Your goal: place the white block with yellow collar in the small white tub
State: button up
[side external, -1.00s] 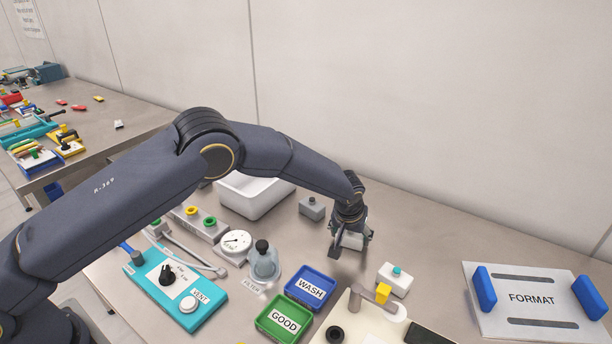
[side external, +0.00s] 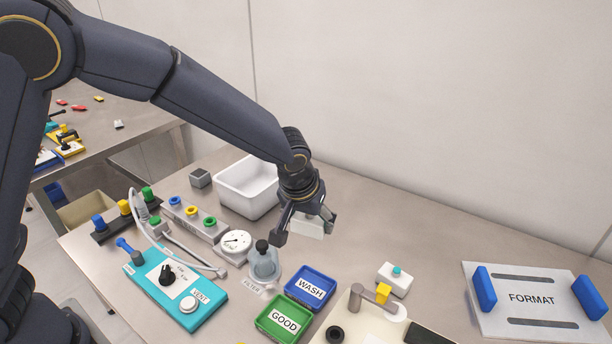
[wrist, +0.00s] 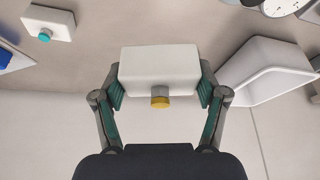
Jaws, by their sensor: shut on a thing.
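My gripper (side external: 304,226) is shut on the white block with yellow collar (side external: 309,229) and holds it above the bench. In the wrist view, the block (wrist: 159,66) sits between both fingers (wrist: 161,90), with its yellow collar (wrist: 160,102) towards the camera. The collar is hidden in the side view. The small white tub (side external: 236,199) stands just left of and behind my gripper. It shows at the right in the wrist view (wrist: 262,83). The block is outside the tub.
A filter jar (side external: 264,265) and round gauge (side external: 234,243) stand in front of the tub. Blue WASH (side external: 310,289) and green GOOD (side external: 284,318) trays lie nearer. A white block with a teal button (side external: 394,280) stands right. The back right of the bench is clear.

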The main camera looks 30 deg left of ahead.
jog(key=shift+s+r, duration=0.1)
jog(key=shift+r, duration=0.3)
jog(key=w+a+r, duration=0.1)
jog(key=w+a, duration=0.1)
jog(key=w, duration=0.2)
jog(key=n+g+y, duration=0.1)
jog(key=n+y, duration=0.1)
jog(key=n, duration=0.5)
send_over(251, 191)
jog(key=s+d, duration=0.3)
notch_tip(251, 191, down, 9)
jog(key=shift+f, duration=0.1)
jog(key=shift+w+f, duration=0.1)
jog(key=shift+f, duration=2.2)
jog(key=shift+d+f, duration=0.1)
jog(key=o, duration=0.9)
